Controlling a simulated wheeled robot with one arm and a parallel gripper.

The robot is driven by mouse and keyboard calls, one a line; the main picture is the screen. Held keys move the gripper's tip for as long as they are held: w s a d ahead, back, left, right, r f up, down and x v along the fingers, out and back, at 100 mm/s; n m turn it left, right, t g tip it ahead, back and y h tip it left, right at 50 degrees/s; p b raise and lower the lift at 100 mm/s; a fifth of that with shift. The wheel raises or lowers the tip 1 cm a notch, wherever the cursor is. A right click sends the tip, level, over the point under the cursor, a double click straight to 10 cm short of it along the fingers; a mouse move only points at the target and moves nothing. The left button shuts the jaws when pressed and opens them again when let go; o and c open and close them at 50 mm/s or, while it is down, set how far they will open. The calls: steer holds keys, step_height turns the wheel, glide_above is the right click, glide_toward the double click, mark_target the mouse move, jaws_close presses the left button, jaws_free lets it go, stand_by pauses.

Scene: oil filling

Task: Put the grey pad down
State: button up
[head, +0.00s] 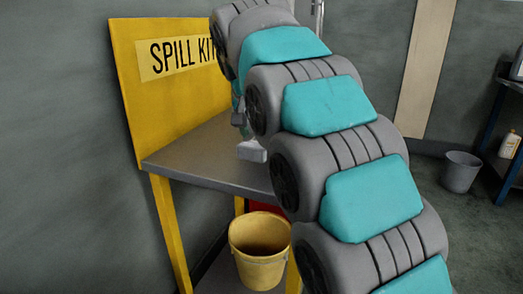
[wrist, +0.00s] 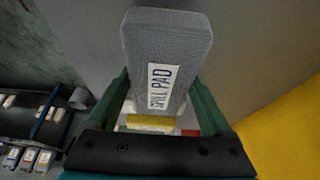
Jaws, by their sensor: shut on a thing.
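The grey pad (wrist: 168,45) has a woven surface and a white label reading SPILL PAD. In the wrist view it stands between the two green fingers of my gripper (wrist: 158,92), which is shut on it. The pad's far end reaches past the fingertips. In the head view my arm hides most of the gripper. A small pale piece (head: 252,152) shows below the arm, over the bench; I cannot tell whether it is part of the pad. Whether the pad touches the bench top is hidden.
A grey-topped bench (head: 205,160) with yellow legs stands before a yellow SPILL KIT board (head: 170,90). A yellow bucket (head: 260,250) is below it. A grey bin (head: 461,172) and a dark shelf (head: 512,150) with a bottle (head: 509,145) stand at right.

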steer(key=shift+f, duration=1.75)
steer(key=shift+f, duration=0.35)
steer(key=o, duration=1.1)
steer(key=shift+s, duration=0.1)
steer(key=shift+o, duration=0.6)
steer(key=shift+f, duration=0.15)
steer(key=shift+r, duration=0.55)
steer(key=v, duration=1.2)
steer(key=shift+p, duration=0.35)
